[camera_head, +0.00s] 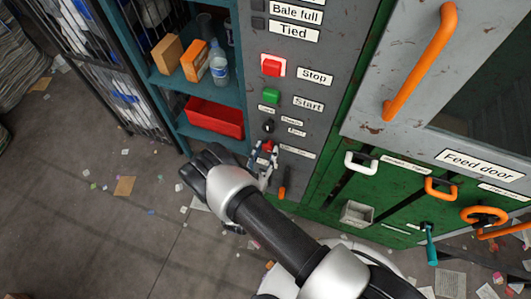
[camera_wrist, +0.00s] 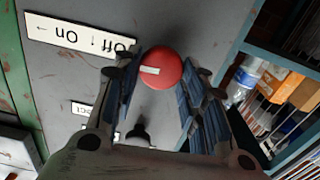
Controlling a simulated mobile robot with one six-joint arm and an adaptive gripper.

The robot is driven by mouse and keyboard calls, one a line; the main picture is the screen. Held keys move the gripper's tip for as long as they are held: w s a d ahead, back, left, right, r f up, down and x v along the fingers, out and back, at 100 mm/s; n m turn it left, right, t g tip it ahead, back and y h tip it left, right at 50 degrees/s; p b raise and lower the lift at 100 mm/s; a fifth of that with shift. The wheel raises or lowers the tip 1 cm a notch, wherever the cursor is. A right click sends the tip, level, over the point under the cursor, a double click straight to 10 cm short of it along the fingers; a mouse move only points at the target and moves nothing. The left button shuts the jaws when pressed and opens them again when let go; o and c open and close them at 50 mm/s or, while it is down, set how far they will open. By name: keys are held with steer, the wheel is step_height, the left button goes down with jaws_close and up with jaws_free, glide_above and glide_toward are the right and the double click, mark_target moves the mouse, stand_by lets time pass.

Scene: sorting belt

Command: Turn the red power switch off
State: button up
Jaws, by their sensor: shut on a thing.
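The red power switch (camera_wrist: 160,66) is a round red knob with a small pale mark on its face, on the grey control panel (camera_wrist: 195,22). An "Off / On" label (camera_wrist: 80,36) shows upside down beside it in the wrist view. My gripper (camera_wrist: 163,80) has its two blue-padded fingers on either side of the knob and is shut on it. In the head view, my gripper (camera_head: 265,156) is at the lower panel and partly covers the red switch (camera_head: 268,146).
Above the switch are a black selector (camera_head: 268,126), the green Start button (camera_head: 271,97) and the red Stop button (camera_head: 271,67). An orange-handled lever (camera_head: 283,188) hangs below. A blue shelf with a red bin (camera_head: 215,117) stands left; the green Feed door machine is right.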

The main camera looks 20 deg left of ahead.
steer(key=n+b, duration=0.2)
steer(key=n, duration=0.2)
steer(key=shift+a+f+n, duration=0.1)
steer(key=shift+f+n, duration=0.05)
steer(key=shift+n, duration=0.15)
steer(key=n+b, duration=0.2)
steer(key=n, duration=0.2)
steer(key=n+b, duration=0.1)
steer(key=n, duration=0.4)
steer(key=shift+a+f+b, duration=0.1)
steer(key=shift+b, duration=0.3)
steer(key=shift+n+b, duration=0.4)
steer(key=shift+n, duration=1.4)
steer(key=o, duration=1.1)
steer(key=shift+c, duration=0.2)
